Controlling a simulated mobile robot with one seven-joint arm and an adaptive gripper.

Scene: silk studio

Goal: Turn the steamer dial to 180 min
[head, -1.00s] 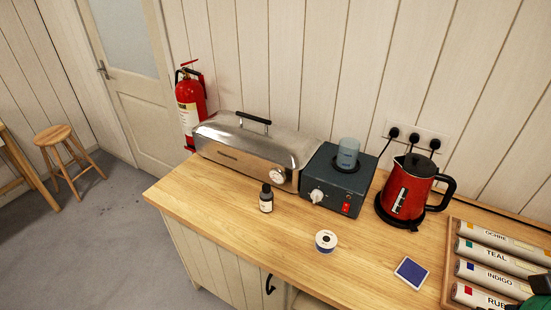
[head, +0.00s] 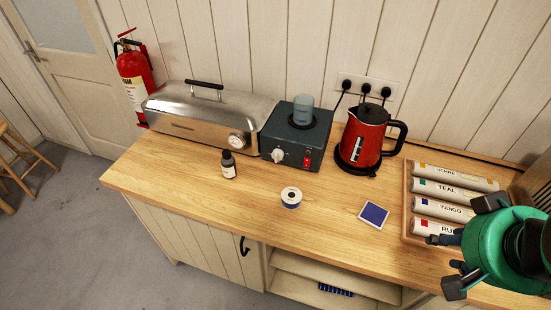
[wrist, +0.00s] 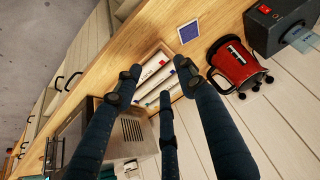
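The long brushed-metal steamer (head: 205,125) with a lid handle stands at the back left of the counter in the head view. A round white-faced dial (head: 237,141) is on its front right; its marks are too small to read. A dark box (head: 295,140) beside it has a white knob (head: 278,155), a red switch and a clear cup on top. My gripper (head: 455,248) is at the right edge of the head view, far from both. In the wrist view my gripper (wrist: 160,82) has its fingers spread and empty above the labelled tubes.
A red kettle (head: 364,138) stands right of the dark box. A dropper bottle (head: 228,165), a white-and-blue roll (head: 291,198) and a blue pad (head: 374,214) sit in front. A wooden tray (head: 407,205) holds several labelled tubes. A fire extinguisher (head: 134,75) hangs at left.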

